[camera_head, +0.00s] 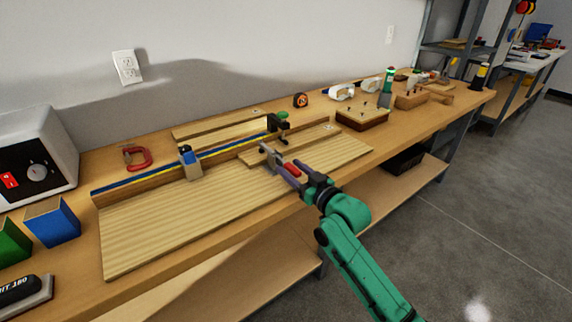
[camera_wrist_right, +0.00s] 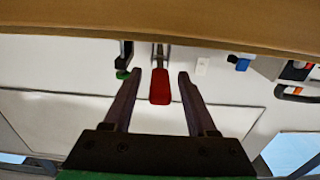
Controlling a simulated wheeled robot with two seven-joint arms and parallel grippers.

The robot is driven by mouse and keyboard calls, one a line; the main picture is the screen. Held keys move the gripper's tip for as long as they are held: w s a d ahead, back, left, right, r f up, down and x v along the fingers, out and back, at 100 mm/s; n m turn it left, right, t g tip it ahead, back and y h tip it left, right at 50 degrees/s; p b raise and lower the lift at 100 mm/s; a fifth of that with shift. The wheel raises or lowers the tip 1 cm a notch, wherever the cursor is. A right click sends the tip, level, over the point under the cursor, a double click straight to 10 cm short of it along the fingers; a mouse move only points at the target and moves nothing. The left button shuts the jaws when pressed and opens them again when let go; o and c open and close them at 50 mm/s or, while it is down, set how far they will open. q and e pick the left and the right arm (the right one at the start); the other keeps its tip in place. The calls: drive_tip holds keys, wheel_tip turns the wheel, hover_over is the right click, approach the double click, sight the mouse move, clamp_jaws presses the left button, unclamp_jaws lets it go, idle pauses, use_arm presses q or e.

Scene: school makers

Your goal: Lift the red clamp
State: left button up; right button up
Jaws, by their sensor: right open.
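A clamp with a red handle (camera_head: 290,170) is on the wooden fence board at the near middle of the bench, its grey metal bar and jaw reaching toward the back left. In the wrist view its red handle (camera_wrist_right: 159,88) lies between my two fingers, with a gap on each side. My right gripper (camera_head: 286,174) is open around the handle; the wrist view shows its fingers (camera_wrist_right: 156,80) apart. A separate red C-shaped clamp (camera_head: 136,157) lies at the left back of the bench. My left gripper is out of view.
A dark clamp with a green handle (camera_head: 280,122) stands behind. A blue-topped block (camera_head: 189,162) sits against the fence with its blue and yellow strip. A wooden tray with dark pegs (camera_head: 362,117) is to the right. A white machine (camera_head: 37,155) stands far left.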

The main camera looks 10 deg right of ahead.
drive_tip(key=shift+x, duration=1.4)
clamp_jaws()
drive_tip(key=shift+d, duration=0.1)
